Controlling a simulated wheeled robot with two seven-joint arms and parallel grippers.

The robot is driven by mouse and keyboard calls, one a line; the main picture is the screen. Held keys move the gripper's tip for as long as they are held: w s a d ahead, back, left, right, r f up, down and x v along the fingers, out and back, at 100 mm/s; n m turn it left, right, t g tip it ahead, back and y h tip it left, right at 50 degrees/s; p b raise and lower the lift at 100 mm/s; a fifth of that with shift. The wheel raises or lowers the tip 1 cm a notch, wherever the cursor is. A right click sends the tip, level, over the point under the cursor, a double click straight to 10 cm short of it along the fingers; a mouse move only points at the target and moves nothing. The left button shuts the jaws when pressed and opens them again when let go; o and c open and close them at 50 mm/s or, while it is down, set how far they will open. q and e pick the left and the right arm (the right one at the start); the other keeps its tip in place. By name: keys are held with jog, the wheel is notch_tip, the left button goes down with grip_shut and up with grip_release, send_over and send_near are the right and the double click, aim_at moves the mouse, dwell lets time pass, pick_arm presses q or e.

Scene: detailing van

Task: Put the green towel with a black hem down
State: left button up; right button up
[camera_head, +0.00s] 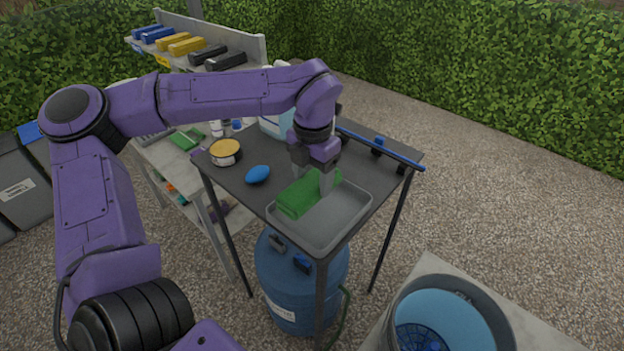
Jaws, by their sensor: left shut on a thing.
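The green towel (298,197) is folded into a thick block at the near part of the dark table, over the back left part of a grey tray (335,222). My left gripper (312,181) points down from above with its fingers at the towel, and it is shut on the towel. I cannot tell whether the towel rests on the tray or hangs just above it. The black hem cannot be made out. Part of the towel is hidden by the fingers. My right gripper is not in view.
On the dark table (232,178) are a blue oval object (257,174), a yellow-topped tin (226,151), a pale jug (277,122) and a blue bar (380,148). A blue drum (290,285) stands below. A bucket (447,315) is at lower right. The tray's right part is bare.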

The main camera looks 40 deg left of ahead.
aim_at(312, 172)
pick_arm(q)
jog(key=f, duration=0.1)
jog(key=w+a+f, duration=0.1)
jog(key=w+f+p, duration=0.1)
jog(key=shift+w+a+f, duration=0.1)
jog(key=shift+a, duration=0.3)
jog(key=shift+s+f, duration=0.25)
jog(key=shift+f, duration=1)
jog(key=shift+w+f, duration=0.15)
jog(key=shift+f, duration=0.15)
jog(key=o, duration=0.9)
jog(key=shift+c, duration=0.2)
jog(key=shift+r, duration=0.15)
notch_tip(312, 172, up, 12)
jog(key=shift+f+b, duration=0.1)
jog(key=shift+b, duration=0.8)
